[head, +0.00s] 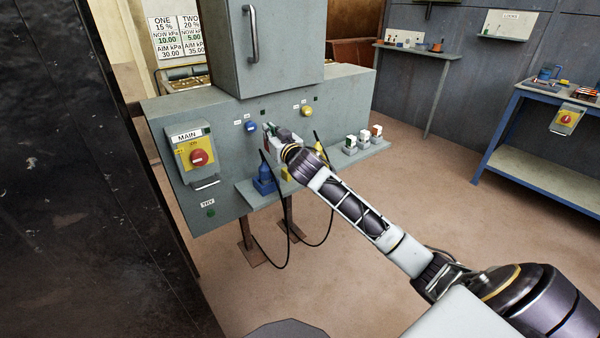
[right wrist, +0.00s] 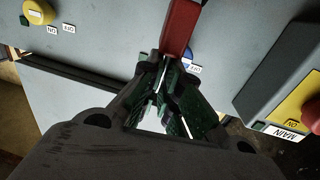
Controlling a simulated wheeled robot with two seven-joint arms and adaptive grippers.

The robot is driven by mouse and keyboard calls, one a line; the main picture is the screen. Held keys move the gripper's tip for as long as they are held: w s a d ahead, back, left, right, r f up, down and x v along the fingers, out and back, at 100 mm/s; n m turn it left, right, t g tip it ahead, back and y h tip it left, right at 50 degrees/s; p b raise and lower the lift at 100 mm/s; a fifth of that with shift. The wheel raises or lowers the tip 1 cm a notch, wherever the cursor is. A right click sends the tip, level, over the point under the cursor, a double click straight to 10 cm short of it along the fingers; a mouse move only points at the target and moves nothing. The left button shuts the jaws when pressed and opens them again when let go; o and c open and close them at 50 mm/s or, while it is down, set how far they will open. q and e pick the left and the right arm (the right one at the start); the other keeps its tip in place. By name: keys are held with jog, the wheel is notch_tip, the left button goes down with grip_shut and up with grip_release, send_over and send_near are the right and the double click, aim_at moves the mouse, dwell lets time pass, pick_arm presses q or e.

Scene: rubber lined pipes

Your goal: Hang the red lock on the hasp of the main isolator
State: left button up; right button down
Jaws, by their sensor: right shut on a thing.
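The main isolator (head: 196,152) is a grey box with a yellow plate and red knob, under a MAIN label, on the left of the grey cabinet front. A pale metal bar, which looks like its hasp (head: 206,183), sits at its lower edge. Part of the isolator also shows at the right of the right wrist view (right wrist: 290,100). My right gripper (head: 273,132) is in front of the panel, right of the isolator and apart from it. In the right wrist view its fingers (right wrist: 178,65) are shut on the red lock (right wrist: 181,28). The lock's far end is cut off by the frame.
A blue knob (head: 251,127) and a yellow knob (head: 306,111) are on the panel. A ledge (head: 245,193) below carries blue and yellow corded items and several small blocks (head: 350,145). A dark wall (head: 80,180) stands close on the left. A blue-framed bench (head: 548,180) is at right.

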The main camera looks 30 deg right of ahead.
jog(key=w+d+f+h, duration=0.1)
jog(key=d+f, duration=0.1)
jog(key=d, duration=0.5)
jog(key=w+d+f+m+h, duration=0.1)
jog(key=w+d+f, duration=0.1)
jog(key=d, duration=0.5)
jog(key=shift+f+m+h, duration=0.3)
jog(key=shift+f, duration=0.5)
pick_arm(q)
jog(key=r, duration=0.1)
jog(key=b, duration=0.1)
jog(key=r, duration=0.1)
jog(key=shift+s+d+r+b, duration=0.2)
jog(key=shift+d+r+b, duration=0.1)
jog(key=shift+b, duration=0.1)
pick_arm(e)
notch_tip(320, 180, down, 5)
pick_arm(q)
jog(key=shift+f, duration=0.2)
pick_arm(e)
jog(key=shift+f, duration=0.1)
